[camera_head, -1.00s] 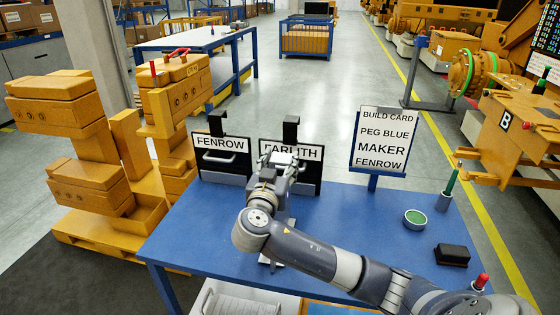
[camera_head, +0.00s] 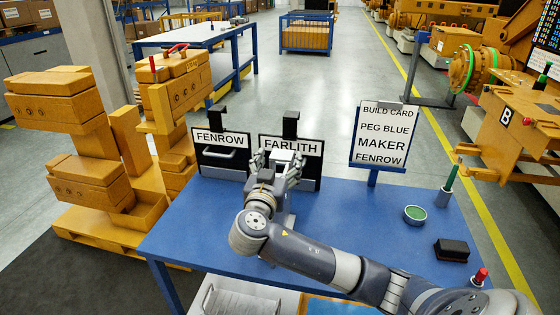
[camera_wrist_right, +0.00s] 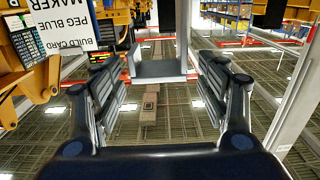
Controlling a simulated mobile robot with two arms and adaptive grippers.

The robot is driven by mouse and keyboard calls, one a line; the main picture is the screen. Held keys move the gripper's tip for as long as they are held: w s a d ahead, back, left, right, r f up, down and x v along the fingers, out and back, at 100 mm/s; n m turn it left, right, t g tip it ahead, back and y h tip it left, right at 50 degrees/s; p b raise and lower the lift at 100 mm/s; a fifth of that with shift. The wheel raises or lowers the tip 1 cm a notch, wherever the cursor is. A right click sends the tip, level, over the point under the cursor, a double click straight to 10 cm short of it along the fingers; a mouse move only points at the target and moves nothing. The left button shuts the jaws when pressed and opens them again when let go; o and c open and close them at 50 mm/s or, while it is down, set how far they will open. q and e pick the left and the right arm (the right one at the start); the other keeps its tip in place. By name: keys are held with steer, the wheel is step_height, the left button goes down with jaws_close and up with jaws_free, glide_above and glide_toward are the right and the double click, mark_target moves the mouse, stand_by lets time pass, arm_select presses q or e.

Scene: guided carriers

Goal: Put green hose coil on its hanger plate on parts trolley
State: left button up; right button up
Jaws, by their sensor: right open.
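My right gripper (camera_head: 277,160) is open in front of the black FARLITH panel (camera_head: 310,170) at the far edge of the blue table (camera_head: 340,235). In the right wrist view its two fingers (camera_wrist_right: 160,85) are apart, with a grey U-shaped piece (camera_wrist_right: 160,70) showing between or beyond them; contact cannot be told. The FENROW panel (camera_head: 212,167) stands to the left, with a grey handle-like bar. I cannot make out a loose green hose coil; a green ring (camera_head: 465,72) shows around a yellow machine hub at the right. My left gripper is not in view.
A card (camera_head: 380,135) reads "PEG BLUE, MAKER FENROW". A cup with green inside (camera_head: 415,216), a black block (camera_head: 451,250) and a green marker-like stick (camera_head: 449,182) are on the table's right side. A yellow machine stack (camera_head: 90,170) stands close at the left.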

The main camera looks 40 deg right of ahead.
steer(key=b+v, duration=0.2)
steer(key=v, duration=0.8)
steer(key=shift+s+a, duration=0.15)
steer(key=shift+s, duration=0.05)
